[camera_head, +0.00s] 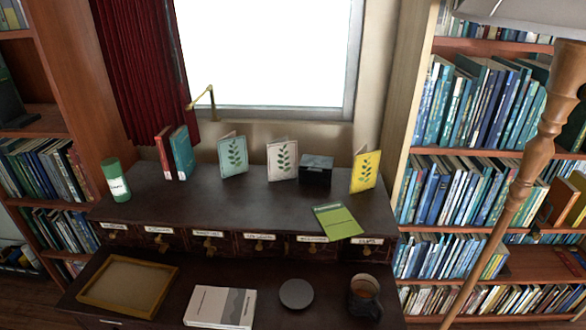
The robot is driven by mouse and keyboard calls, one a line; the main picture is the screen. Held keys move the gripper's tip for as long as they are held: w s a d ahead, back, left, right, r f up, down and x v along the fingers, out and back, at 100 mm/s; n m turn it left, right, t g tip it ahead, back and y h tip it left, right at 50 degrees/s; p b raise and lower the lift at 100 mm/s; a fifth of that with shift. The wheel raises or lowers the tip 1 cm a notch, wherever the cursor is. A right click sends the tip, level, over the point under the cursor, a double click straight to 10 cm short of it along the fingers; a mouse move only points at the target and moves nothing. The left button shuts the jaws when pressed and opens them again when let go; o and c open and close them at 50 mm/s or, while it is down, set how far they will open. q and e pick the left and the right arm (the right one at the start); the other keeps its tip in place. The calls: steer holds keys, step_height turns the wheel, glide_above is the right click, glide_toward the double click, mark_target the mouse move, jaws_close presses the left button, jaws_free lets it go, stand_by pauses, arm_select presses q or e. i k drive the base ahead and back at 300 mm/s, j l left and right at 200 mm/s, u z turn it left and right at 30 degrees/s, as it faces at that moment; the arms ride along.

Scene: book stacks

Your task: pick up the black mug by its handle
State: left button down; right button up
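The black mug (364,299) stands upright at the right end of the lower desk surface, near its front edge. Something brown shows inside its rim. A small projection at its lower right may be the handle, but it is too dark to tell. Neither of my grippers is in view.
A dark round disc (296,293), a white-grey book (220,307) and a wooden tray (128,286) lie left of the mug. The raised shelf (240,205) behind holds cards, books, a green can (115,180) and a black box (316,171). A wooden lamp pole (520,190) stands right.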

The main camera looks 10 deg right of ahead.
mark_target(364, 288)
steer(key=z, duration=0.95)
steer(key=k+u, duration=0.2)
steer(key=u, duration=0.2)
